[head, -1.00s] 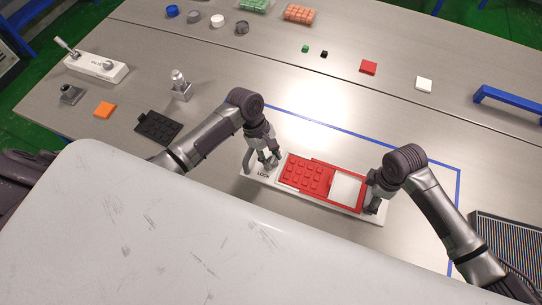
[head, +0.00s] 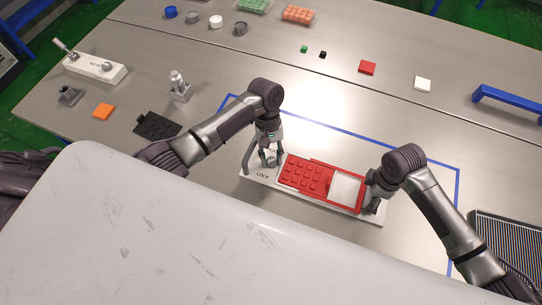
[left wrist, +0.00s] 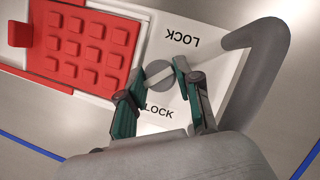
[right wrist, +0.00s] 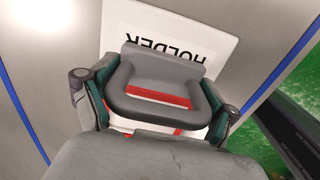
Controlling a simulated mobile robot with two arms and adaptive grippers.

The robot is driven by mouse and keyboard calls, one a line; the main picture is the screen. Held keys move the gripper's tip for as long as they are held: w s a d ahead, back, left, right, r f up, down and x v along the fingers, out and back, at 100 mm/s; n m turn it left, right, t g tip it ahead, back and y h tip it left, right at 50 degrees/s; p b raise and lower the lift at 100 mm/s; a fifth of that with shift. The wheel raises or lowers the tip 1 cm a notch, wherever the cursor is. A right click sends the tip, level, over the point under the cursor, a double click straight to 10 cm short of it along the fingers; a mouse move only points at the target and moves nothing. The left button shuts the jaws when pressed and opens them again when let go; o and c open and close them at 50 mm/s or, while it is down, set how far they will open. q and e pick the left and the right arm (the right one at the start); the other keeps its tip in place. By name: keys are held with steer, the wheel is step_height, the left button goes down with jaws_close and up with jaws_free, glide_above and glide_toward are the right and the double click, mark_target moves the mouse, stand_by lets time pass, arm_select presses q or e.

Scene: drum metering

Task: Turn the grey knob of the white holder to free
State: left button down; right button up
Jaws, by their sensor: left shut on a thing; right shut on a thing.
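The white holder (head: 262,176) lies inside the blue outline in front of me, with a red studded part (head: 302,172) on it. Its round grey knob (left wrist: 156,69) sits at the left end, with a pale bar across it. The word LOCK is printed on two sides of it in the left wrist view; no FREE mark is visible. My left gripper (left wrist: 155,82) is shut on the knob, a finger at each end of the bar. My right gripper (right wrist: 160,105) is shut on the grey handle (right wrist: 160,65) at the holder's other end, by the word HOLDER.
A grey curved handle (left wrist: 262,75) rises close beside my left gripper. A black studded plate (head: 157,124) and a small metal fixture (head: 180,88) stand left of the holder. A blue handle (head: 508,101) and a striped panel (head: 510,240) are at the right.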

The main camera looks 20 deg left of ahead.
arm_select(q)
steer(key=shift+m+y, duration=0.3)
steer(key=shift+m, duration=0.6)
steer(key=c, duration=0.8)
jaws_free()
steer(key=n, duration=0.2)
steer(key=n+t+h, duration=0.1)
steer(key=n, duration=0.2)
steer(key=shift+s+a+h, duration=0.15)
steer(key=shift+h, duration=0.15)
steer(key=n, duration=0.2)
steer(key=n+t+h, duration=0.1)
steer(key=n, duration=0.1)
steer(key=shift+n+t, duration=0.3)
steer(key=shift+n, duration=0.4)
steer(key=v, duration=1.2)
steer(key=shift+s+r, duration=0.1)
